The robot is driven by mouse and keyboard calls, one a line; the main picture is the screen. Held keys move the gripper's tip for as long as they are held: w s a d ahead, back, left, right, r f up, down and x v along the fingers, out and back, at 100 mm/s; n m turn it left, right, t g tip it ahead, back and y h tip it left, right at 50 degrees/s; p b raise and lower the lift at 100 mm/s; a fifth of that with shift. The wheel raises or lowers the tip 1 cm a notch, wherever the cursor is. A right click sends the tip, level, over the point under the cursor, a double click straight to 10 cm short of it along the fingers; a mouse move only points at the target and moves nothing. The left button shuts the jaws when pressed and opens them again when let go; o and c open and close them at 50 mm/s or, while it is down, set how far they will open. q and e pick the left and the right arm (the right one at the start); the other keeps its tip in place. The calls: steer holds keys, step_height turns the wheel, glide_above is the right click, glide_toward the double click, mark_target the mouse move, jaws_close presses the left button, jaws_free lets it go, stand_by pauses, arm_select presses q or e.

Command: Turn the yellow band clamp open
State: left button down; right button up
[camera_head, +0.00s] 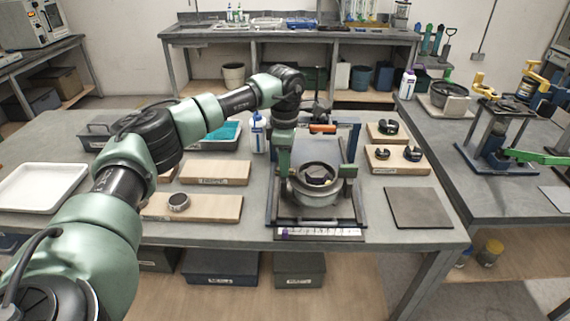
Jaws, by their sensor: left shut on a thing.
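A fixture with a dark base frame (343,220) stands on the middle table and holds a round grey pot-like body (317,193). An orange handle (322,129) shows behind it. My left arm reaches over from the left, and my left gripper (284,165) points down at the fixture's left side. It is shut on a part of the fixture that its own body hides. No clearly yellow clamp part shows there. My right gripper is not in view.
Wooden blocks with dark rings (396,160) and a dark flat plate (418,207) lie right of the fixture. A white bottle (257,133) stands close behind my left gripper. Wooden boards (215,172) and a white tray (42,187) lie left. A green lever (540,157) juts out on the right bench.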

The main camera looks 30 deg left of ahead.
arm_select(q)
steer(key=m, duration=0.4)
steer(key=shift+r+p, duration=0.1)
steer(key=shift+p, duration=0.25)
steer(key=m, duration=0.3)
steer(key=shift+s+m, duration=0.1)
steer(key=shift+m, duration=0.3)
steer(key=m, duration=0.5)
steer(key=shift+s+m, duration=0.1)
steer(key=shift+m, duration=2)
steer(key=c, duration=1.4)
jaws_free()
